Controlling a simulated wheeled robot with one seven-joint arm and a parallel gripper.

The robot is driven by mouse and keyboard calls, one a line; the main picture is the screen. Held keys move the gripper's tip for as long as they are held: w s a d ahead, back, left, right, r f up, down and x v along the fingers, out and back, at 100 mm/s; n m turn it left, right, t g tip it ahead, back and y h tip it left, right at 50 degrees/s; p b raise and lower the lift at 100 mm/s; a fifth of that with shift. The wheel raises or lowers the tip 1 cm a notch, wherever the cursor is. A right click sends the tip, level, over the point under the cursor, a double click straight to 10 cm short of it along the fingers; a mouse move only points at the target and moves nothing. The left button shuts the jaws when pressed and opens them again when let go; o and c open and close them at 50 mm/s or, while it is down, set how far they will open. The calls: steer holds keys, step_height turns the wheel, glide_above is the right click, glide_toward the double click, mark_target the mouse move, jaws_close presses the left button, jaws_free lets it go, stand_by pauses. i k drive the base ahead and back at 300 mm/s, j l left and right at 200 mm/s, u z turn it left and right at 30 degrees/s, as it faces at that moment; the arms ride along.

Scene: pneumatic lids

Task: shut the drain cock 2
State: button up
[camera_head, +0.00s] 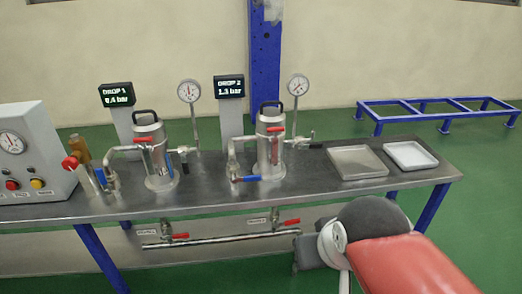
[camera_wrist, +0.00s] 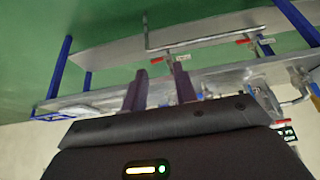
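Drain cock 2 (camera_head: 287,222) is the right one of two red-handled cocks under the bench front, beside a small label. Its red lever points right and lies roughly level, across the short upright pipe. In the upside-down wrist view its lever (camera_wrist: 156,60) shows just beyond my fingertips. My gripper (camera_wrist: 160,68) has its two dark fingers apart with nothing visible between them. Whether a finger touches the lever I cannot tell. In the head view my gripper's dark body (camera_head: 308,252) is below and right of the cock, and its fingertips cannot be made out.
Drain cock 1 (camera_head: 180,236) is to the left, its red lever also pointing right. A drain pipe (camera_head: 220,239) runs below both. The steel bench (camera_head: 310,190) carries two filter housings with lever valves, gauges, displays and two trays. A blue leg (camera_head: 432,208) stands at right.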

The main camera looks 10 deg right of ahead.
mark_target(292, 222)
steer(key=k+l+u, duration=0.2)
steer(key=l, duration=0.3)
steer(key=l+u, duration=0.15)
steer(key=l, duration=0.3)
steer(key=k+l+u, duration=0.25)
steer(key=k, duration=0.2)
